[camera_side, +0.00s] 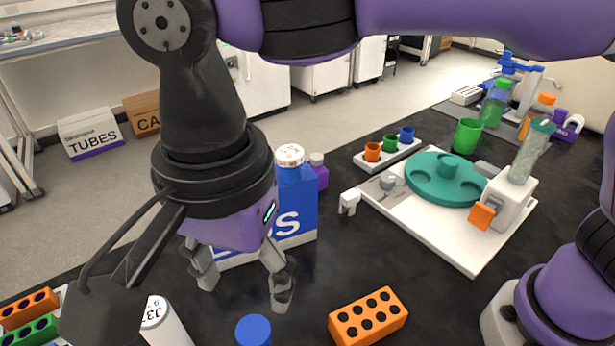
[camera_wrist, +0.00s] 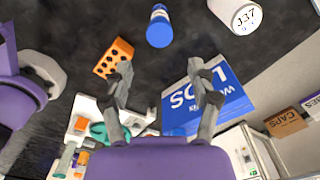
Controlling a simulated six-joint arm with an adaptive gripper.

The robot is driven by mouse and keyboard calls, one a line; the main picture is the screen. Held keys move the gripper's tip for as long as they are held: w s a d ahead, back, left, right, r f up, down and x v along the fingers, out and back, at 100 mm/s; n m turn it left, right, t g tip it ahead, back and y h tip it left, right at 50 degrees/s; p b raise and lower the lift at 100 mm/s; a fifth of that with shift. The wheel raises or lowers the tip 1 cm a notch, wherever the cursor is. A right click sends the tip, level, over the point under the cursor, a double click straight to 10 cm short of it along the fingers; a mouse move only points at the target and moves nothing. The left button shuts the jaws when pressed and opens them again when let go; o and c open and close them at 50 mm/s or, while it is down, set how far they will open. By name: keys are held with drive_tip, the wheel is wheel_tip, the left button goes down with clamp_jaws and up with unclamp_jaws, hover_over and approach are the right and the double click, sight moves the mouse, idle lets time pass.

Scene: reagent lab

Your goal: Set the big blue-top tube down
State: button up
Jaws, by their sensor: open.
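The blue-top tube (camera_side: 253,330) shows as a round blue cap at the bottom edge of the side view; its lower part is cut off. In the wrist view the blue-top tube (camera_wrist: 159,28) is at the top centre, beyond the fingertips. My gripper (camera_side: 243,280) is open and points down over the dark bench. In the wrist view my gripper (camera_wrist: 158,70) has its fingers apart, with nothing held between them. The tube is apart from the fingers. I cannot tell what its base rests on.
A blue box (camera_side: 300,215) stands close behind my gripper. A white-topped J37 container (camera_side: 160,318) is left of the tube. An orange holed block (camera_side: 368,318) lies right of it. A white board (camera_side: 470,255) carries a teal carousel (camera_side: 430,190). Dark bench is bare between block and board.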

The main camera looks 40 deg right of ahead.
drive_tip(key=w+d+r+n+t+y, duration=0.1)
drive_tip(key=w+d+r+n, duration=0.1)
drive_tip(key=d, duration=0.6)
drive_tip(key=w+d+r+n+t, duration=0.1)
drive_tip(key=w+d+r+n, duration=0.15)
drive_tip(key=d, duration=0.65)
drive_tip(key=s+d+f+n+t, duration=0.1)
drive_tip(key=s+d+f+n, duration=0.1)
drive_tip(key=d, duration=0.4)
drive_tip(key=s+d+f+n+t+h, duration=0.1)
drive_tip(key=s+d+f+n+t, duration=0.1)
drive_tip(key=d, duration=0.5)
drive_tip(key=shift+s+d+f+n+t, duration=0.15)
drive_tip(key=shift+s+f+n+t, duration=0.25)
drive_tip(key=shift+s+n, duration=0.55)
